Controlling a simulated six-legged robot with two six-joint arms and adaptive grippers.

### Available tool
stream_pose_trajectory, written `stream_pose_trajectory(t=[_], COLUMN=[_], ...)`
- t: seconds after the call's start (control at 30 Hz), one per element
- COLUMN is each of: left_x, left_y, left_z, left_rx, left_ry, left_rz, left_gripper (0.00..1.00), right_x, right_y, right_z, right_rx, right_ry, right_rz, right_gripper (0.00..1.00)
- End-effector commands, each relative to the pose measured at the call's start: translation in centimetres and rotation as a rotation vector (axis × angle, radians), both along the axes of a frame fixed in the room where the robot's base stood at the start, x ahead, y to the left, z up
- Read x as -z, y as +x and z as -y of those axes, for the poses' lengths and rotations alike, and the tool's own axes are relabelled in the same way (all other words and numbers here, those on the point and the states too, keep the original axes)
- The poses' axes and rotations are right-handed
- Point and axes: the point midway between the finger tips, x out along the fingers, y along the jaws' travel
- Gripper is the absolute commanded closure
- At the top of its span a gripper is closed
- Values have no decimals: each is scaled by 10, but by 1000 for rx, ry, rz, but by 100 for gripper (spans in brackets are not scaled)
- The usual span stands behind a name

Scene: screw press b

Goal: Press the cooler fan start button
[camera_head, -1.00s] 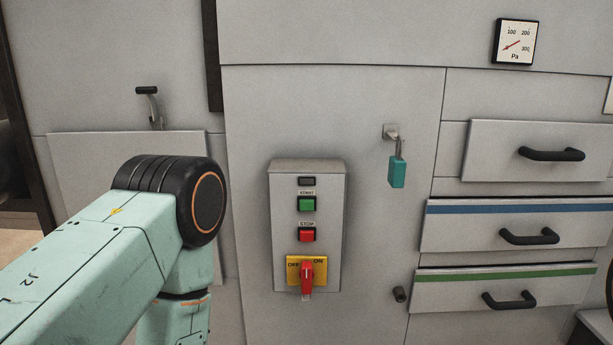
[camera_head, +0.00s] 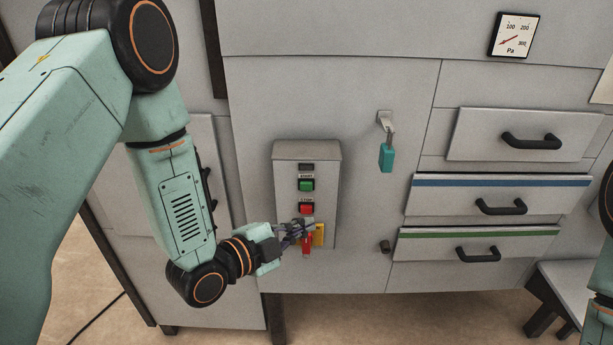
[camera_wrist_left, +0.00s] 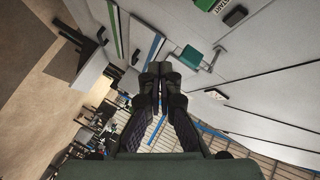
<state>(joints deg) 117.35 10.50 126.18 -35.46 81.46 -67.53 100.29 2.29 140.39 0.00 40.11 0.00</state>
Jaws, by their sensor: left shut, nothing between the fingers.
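The grey control box (camera_head: 292,215) is on the cabinet front in the head view. It has a green START button (camera_head: 306,185), a red STOP button (camera_head: 306,208) below it, and a red rotary switch (camera_head: 307,246) on a yellow plate (camera_head: 319,235). My left gripper (camera_head: 311,229) is in front of the plate, below both buttons, and partly hides the switch. I cannot tell whether it touches anything. In the left wrist view its fingers (camera_wrist_left: 153,70) are together and empty. A green patch marked START (camera_wrist_left: 205,5) shows at that view's top edge. My right gripper is out of view.
A teal padlock (camera_head: 386,157) hangs right of the box; it also shows in the wrist view (camera_wrist_left: 191,57). Drawers with black handles (camera_head: 501,207) are farther right, under a pressure gauge (camera_head: 513,36). A small black knob (camera_head: 385,246) sticks out low on the panel.

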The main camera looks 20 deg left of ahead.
Motion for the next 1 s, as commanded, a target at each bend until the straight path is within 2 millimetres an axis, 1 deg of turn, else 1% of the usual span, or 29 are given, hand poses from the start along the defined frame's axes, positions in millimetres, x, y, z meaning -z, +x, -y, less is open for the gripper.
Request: stream_pose_trajectory(t=[0.33,0.47,1.0], left_x=[1,1,2], left_y=[1,7,69], left_z=[0,-2,-20], left_rx=[1,0,0], left_ry=[1,1,0], left_rz=[2,3,2], left_gripper=[100,100,100], right_x=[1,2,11], right_y=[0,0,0], right_z=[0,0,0], right_rx=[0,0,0], right_ry=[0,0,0], right_rz=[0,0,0], right_gripper=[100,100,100])
